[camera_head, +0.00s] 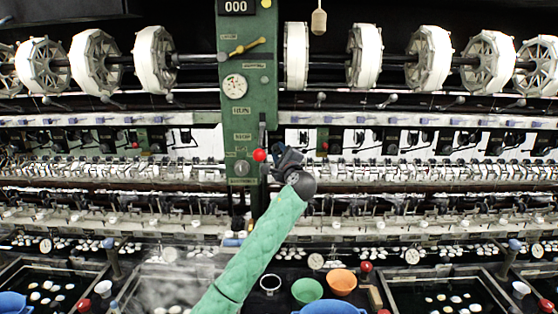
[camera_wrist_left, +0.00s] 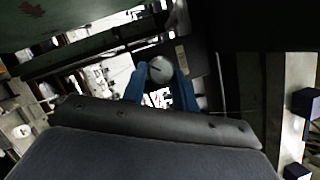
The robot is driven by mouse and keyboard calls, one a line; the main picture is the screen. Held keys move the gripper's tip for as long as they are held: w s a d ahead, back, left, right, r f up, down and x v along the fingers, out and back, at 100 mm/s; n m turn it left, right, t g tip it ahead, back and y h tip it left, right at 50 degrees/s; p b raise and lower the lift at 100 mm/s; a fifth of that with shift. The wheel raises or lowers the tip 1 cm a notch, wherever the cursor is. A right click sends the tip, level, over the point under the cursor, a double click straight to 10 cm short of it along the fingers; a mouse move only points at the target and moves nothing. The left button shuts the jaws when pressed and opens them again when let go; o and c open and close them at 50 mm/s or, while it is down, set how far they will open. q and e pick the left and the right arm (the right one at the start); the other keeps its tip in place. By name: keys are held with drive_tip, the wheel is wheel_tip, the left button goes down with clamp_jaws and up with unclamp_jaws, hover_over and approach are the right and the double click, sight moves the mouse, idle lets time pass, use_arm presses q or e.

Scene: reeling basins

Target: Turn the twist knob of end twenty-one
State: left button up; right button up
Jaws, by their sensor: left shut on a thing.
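My left gripper (camera_head: 287,158) reaches up to the row of small fittings just right of the green panel. In the left wrist view its two blue fingers (camera_wrist_left: 162,90) stand on either side of a round pale grey twist knob (camera_wrist_left: 159,68) with a dark line on its face, and they are shut on it. In the head view the gripper and its dark wrist hide this knob. I cannot read any number that marks the end. My right gripper is in neither view.
A green panel (camera_head: 240,110) with a red-tipped lever (camera_head: 260,155) stands close left of the gripper. White reels (camera_head: 297,55) line the top. Basins with cocoons (camera_head: 450,297), a green bowl (camera_head: 307,291) and an orange bowl (camera_head: 342,282) lie below.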

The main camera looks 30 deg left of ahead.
use_arm(q)
drive_tip(key=n+g+b, duration=0.1)
drive_tip(key=n, duration=0.1)
drive_tip(key=n+g+b, duration=0.1)
drive_tip(key=n+b, duration=0.1)
drive_tip(key=n, duration=0.1)
drive_tip(key=shift+d+r+h, duration=0.1)
drive_tip(key=shift+h, duration=0.3)
drive_tip(key=shift+r+n+g+h+b, duration=0.15)
drive_tip(key=shift+n+g+h+b, duration=0.2)
drive_tip(key=shift+n, duration=1.05)
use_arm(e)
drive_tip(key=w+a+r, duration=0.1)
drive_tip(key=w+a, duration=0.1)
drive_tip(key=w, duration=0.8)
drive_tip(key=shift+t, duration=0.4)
use_arm(q)
drive_tip(key=o, duration=1)
drive_tip(key=shift+r, duration=0.1)
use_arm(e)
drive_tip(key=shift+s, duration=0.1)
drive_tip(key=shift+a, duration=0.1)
